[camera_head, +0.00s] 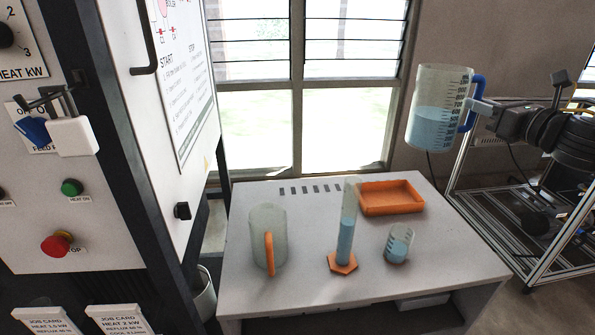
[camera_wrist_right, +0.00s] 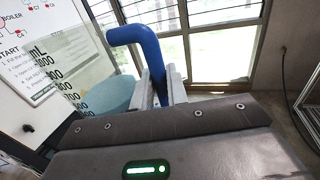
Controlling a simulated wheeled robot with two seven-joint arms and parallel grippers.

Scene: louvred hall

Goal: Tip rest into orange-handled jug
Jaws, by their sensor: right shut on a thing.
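The orange-handled jug (camera_head: 268,236) stands upright on the white table, its handle toward me; I see no liquid in it. My right gripper (camera_head: 474,108) is shut on the blue handle of a graduated jug (camera_head: 437,112), which it holds raised above the table's right side, about upright. That jug is partly filled with pale blue liquid. The right wrist view shows the blue-handled jug (camera_wrist_right: 118,95) and the gripper's fingers (camera_wrist_right: 160,88) on its handle. A measuring cylinder (camera_head: 348,225) with blue liquid and a small beaker (camera_head: 398,243) with blue liquid stand on the table. My left gripper is not in view.
An orange tray (camera_head: 391,209) lies at the table's back right. The white table (camera_head: 310,293) has clear space along its front. A control cabinet (camera_head: 85,180) with knobs and buttons rises at the left. A metal frame (camera_head: 535,272) stands at the right.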

